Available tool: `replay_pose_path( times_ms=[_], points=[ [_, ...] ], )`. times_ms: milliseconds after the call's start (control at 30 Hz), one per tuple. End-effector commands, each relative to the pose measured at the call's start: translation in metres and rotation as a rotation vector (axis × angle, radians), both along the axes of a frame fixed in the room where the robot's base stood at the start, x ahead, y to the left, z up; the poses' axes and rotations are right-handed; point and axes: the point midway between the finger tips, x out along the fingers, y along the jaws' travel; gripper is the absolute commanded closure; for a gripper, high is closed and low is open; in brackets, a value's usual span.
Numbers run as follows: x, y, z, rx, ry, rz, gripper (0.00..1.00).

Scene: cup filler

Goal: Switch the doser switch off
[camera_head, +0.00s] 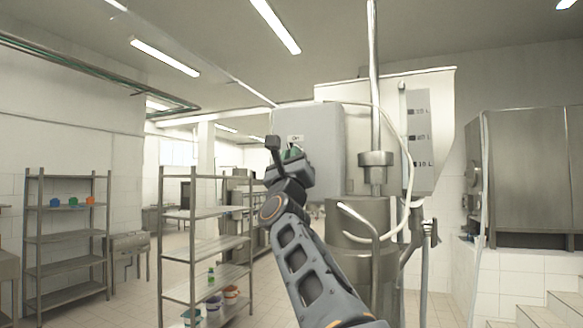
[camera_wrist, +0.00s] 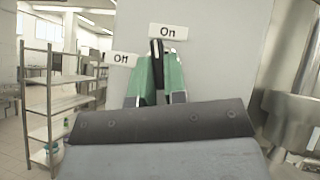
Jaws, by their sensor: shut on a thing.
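The doser switch (camera_wrist: 156,50) shows in the wrist view as a dark, nearly upright lever on a grey box. The "On" label (camera_wrist: 169,32) is just above and right of its tip, and the "Off" label (camera_wrist: 122,59) is to its left. My gripper (camera_wrist: 161,68) is shut on the lever, with a green finger on each side. The lever's lower part is hidden by the fingers and gripper body. In the head view my gripper (camera_head: 290,155) is in front of the grey doser box (camera_head: 322,150), and the lever cannot be made out there.
A steel pipe and cylinder (camera_head: 362,225) stand close right of my arm, with a pale hose (camera_head: 408,150) beside them. A metal shelf (camera_head: 205,245) with several containers low down stands left. Another shelf (camera_head: 66,240) is farther left. Tiled floor is open between the shelves.

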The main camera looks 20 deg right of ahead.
Motion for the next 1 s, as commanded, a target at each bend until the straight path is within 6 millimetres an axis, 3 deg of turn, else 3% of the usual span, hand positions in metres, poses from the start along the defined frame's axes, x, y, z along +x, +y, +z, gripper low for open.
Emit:
replay_pose_path(
  times_ms=[1000],
  points=[
    [-0.008,-0.007,0.015,-0.648,0.703,-0.002,1.0]
  ],
)
